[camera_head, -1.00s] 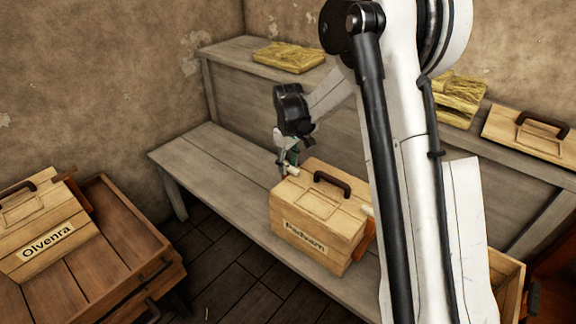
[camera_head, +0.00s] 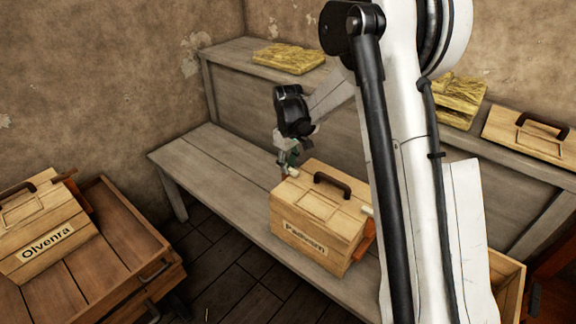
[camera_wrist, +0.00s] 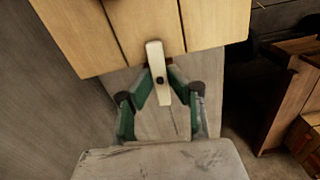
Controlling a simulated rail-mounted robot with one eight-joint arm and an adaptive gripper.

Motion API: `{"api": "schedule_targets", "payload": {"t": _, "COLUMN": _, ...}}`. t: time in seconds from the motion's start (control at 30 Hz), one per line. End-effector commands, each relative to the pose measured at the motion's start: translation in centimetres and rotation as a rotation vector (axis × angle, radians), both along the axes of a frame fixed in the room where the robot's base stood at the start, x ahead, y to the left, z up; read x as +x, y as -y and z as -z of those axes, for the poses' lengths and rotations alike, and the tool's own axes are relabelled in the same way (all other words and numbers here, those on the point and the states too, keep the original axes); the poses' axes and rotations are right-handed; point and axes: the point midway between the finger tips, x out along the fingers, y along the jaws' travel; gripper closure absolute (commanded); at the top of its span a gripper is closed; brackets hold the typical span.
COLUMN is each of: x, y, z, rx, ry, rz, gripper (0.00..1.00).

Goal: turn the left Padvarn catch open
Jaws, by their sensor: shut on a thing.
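The Padvarn box (camera_head: 318,230) is a pale wooden case with a dark handle on its lid and a name label on its front. It stands on the lower bench. My gripper (camera_head: 288,160) is at the box's left end. In the wrist view, the left catch (camera_wrist: 155,58) is a cream bar with a dark pivot spot, lying nearly upright in the picture and slightly tilted. Its upper end overlaps the box edge. The green-sided fingers of my gripper (camera_wrist: 161,87) are shut on the catch from both sides. The right catch (camera_head: 367,210) shows as a pale stub at the other end.
The bench (camera_head: 215,165) is bare left of the box. The Olvenra box (camera_head: 40,225) sits on a wooden cart (camera_head: 125,230) at left. Yellow bundles (camera_head: 289,57) and another handled case (camera_head: 525,135) lie on the back shelf. My white arm hides part of the right side.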

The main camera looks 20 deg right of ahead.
Motion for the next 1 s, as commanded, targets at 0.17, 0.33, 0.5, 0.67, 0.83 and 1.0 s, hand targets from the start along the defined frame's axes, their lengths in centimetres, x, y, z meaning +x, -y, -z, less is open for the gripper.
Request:
{"api": "schedule_targets", "payload": {"t": 0.17, "x": 0.01, "y": 0.01, "z": 0.01, "rx": 0.000, "ry": 0.000, "rz": 0.124, "gripper": 1.00}}
{"api": "schedule_targets", "payload": {"t": 0.33, "x": 0.01, "y": 0.00, "z": 0.01, "rx": 0.000, "ry": 0.000, "rz": 0.280, "gripper": 1.00}}
{"api": "schedule_targets", "payload": {"t": 0.5, "x": 0.01, "y": 0.00, "z": 0.00, "rx": 0.000, "ry": 0.000, "rz": 0.442, "gripper": 1.00}}
{"api": "schedule_targets", "payload": {"t": 0.67, "x": 0.03, "y": 0.01, "z": -0.01, "rx": 0.000, "ry": 0.000, "rz": 0.595, "gripper": 1.00}}
{"api": "schedule_targets", "payload": {"t": 0.83, "x": 0.04, "y": 0.00, "z": -0.01, "rx": 0.000, "ry": 0.000, "rz": 0.756, "gripper": 1.00}}
{"api": "schedule_targets", "payload": {"t": 1.0, "x": 0.04, "y": 0.00, "z": -0.01, "rx": 0.000, "ry": 0.001, "rz": 0.917, "gripper": 1.00}}
